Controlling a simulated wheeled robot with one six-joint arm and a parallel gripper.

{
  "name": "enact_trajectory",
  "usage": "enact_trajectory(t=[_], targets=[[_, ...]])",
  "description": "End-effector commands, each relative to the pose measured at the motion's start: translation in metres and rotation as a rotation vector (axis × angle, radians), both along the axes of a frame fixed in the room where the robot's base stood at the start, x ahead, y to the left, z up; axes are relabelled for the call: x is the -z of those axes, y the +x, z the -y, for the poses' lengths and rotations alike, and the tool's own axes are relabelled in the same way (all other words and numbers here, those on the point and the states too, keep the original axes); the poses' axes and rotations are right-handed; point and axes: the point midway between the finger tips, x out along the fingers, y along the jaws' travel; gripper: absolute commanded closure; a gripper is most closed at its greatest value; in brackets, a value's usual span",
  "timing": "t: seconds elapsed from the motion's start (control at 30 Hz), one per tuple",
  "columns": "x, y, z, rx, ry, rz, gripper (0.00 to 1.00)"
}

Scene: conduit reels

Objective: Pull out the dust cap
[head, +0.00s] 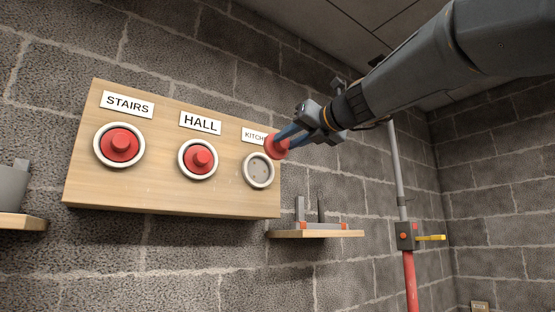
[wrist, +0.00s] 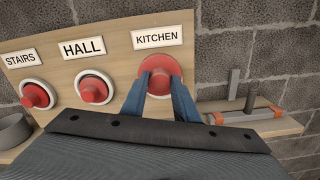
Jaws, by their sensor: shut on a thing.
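My gripper (head: 288,138) has blue fingers and is shut on a red dust cap (head: 275,147). The cap is off the kitchen socket (head: 258,171), whose white ring and grey face with small holes are bare in the head view. In the wrist view the held cap (wrist: 160,70) is between the fingers (wrist: 160,88), in front of the board below the KITCHEN label (wrist: 158,38), and it hides the socket. Red caps sit in the stairs socket (head: 120,146) and the hall socket (head: 200,158), each inside a white ring.
The sockets are on a wooden board (head: 170,198) on a block wall. A small shelf (head: 315,234) with grey and orange items is right of and below the board. Another shelf (head: 20,222) holds a grey pot. A conduit with a grey box (head: 405,236) and yellow lever stands farther right.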

Motion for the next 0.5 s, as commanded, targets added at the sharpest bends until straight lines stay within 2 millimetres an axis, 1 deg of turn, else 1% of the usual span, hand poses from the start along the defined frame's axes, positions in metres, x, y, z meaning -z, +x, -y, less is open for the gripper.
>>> enact_trajectory(t=[0.03,0.2,0.5], targets=[[-0.006,-0.009,0.007,0.004,-0.001,0.004,0.94],[-0.019,-0.03,0.022,0.003,0.0,0.003,0.94],[-0.028,-0.049,0.033,0.001,0.0,0.001,0.94]])
